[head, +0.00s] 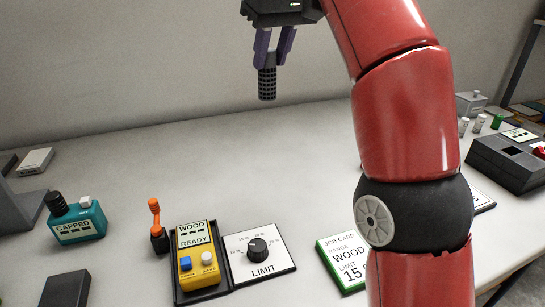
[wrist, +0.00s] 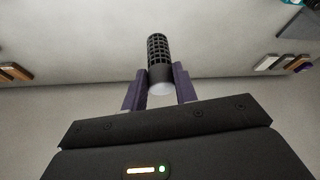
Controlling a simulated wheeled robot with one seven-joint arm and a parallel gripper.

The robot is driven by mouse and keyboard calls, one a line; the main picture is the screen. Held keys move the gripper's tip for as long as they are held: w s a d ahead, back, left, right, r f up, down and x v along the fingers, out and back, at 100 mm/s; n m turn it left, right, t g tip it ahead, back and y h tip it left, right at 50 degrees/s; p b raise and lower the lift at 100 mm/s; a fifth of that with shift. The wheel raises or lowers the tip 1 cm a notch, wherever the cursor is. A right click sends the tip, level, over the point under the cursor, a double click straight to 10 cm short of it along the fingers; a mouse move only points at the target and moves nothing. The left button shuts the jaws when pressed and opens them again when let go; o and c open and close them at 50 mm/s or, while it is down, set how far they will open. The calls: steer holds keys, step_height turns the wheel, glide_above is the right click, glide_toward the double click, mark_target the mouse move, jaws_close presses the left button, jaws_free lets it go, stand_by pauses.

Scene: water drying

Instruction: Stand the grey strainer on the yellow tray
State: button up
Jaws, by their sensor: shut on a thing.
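The grey strainer (head: 267,85) is a small dark cylinder with mesh walls. My gripper (head: 269,60) is shut on its top end and holds it upright in the air over the back of the table. In the wrist view the strainer (wrist: 158,52) sits between the two purple fingers of my gripper (wrist: 161,77), its mesh end pointing away from the palm. I cannot make out a yellow tray in either view.
A yellow meter (head: 198,262), a limit dial (head: 258,250), a teal device (head: 76,218) and a job card (head: 345,258) lie along the front of the table. A dark box (head: 508,160) stands at right. The middle of the table is clear.

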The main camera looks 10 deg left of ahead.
steer(key=shift+s+f, duration=0.2)
steer(key=shift+f, duration=0.35)
step_height(320, 180, down, 18)
steer(key=b, duration=0.7)
steer(key=shift+f+b, duration=0.25)
steer(key=shift+b, duration=0.05)
steer(key=shift+f, duration=0.15)
steer(key=o, duration=1.1)
steer(key=shift+c, duration=0.2)
steer(key=shift+o, duration=0.4)
steer(key=p+v, duration=0.3)
steer(key=v, duration=0.9)
steer(key=b+x, duration=0.1)
steer(key=x, duration=1.5)
steer(key=shift+w+a, duration=0.15)
steer(key=shift+w, duration=0.05)
